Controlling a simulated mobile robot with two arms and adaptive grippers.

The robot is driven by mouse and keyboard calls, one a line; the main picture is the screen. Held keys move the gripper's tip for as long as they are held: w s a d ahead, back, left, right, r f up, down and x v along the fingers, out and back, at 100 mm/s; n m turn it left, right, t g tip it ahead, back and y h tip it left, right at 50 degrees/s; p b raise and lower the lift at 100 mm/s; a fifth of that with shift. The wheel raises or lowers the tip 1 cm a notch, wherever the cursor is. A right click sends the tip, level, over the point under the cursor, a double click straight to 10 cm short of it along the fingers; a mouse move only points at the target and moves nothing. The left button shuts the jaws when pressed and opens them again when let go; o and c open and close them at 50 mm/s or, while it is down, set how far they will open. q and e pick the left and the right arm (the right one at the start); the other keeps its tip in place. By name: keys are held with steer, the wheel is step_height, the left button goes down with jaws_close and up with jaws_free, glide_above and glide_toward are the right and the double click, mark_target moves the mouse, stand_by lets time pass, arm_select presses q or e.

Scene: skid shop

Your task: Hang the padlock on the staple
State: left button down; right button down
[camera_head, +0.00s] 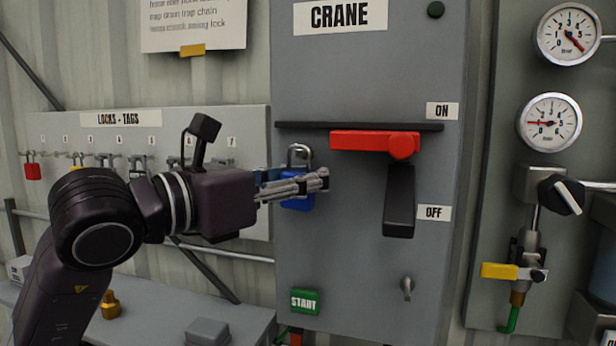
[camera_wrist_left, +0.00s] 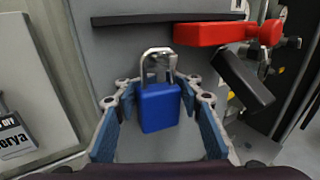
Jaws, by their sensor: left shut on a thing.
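The blue padlock (camera_head: 299,203) is upright in front of the grey crane panel (camera_head: 300,250), its metal shackle (camera_head: 299,153) pointing up. My left gripper (camera_head: 322,180) is shut on the padlock from the left, its fingers crossing in front of the body. In the left wrist view the padlock (camera_wrist_left: 158,108) sits between the two fingers, shackle on top, left of the red handle (camera_wrist_left: 215,33). I cannot clearly make out the staple, and I cannot tell whether the shackle is around it. My right gripper is not in view.
The red handle (camera_head: 370,141) and a black bar (camera_head: 398,205) are right of the padlock, under a dark ledge (camera_head: 290,125). A lock board (camera_head: 60,130) with several locks hangs at left. A green START button (camera_head: 305,301) is below.

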arm_select(q)
steer(key=c, duration=1.2)
jaws_free()
steer(key=shift+s, duration=0.1)
